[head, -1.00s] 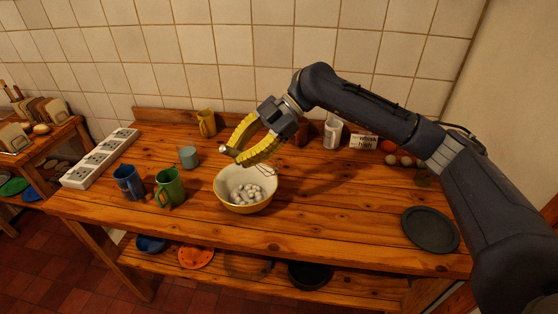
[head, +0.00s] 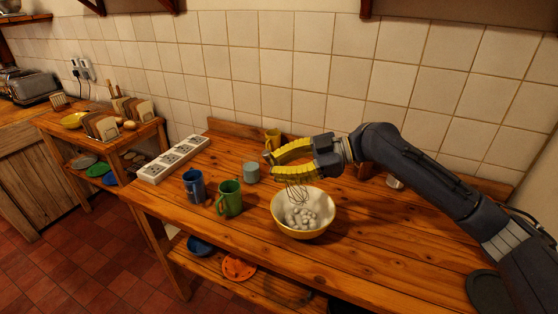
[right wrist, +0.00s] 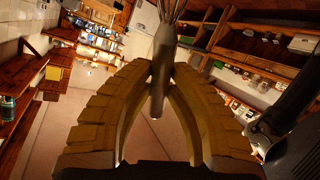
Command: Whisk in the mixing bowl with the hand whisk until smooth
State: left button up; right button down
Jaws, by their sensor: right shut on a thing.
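The mixing bowl (head: 300,234), cream inside with a yellowish outside, stands upright on the wooden table. Several pale round lumps (head: 303,216) lie in it. My right gripper (head: 268,159), with yellow ribbed fingers, is above the bowl's back left side. In the right wrist view, the fingers (right wrist: 160,72) are shut on the whisk's grey handle (right wrist: 158,95), with the wires (right wrist: 172,10) at the top edge. My left gripper is out of view.
A white power strip (head: 172,160) lies further left.

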jog(key=shift+f, duration=4.55)
jog(key=shift+w, duration=0.15)
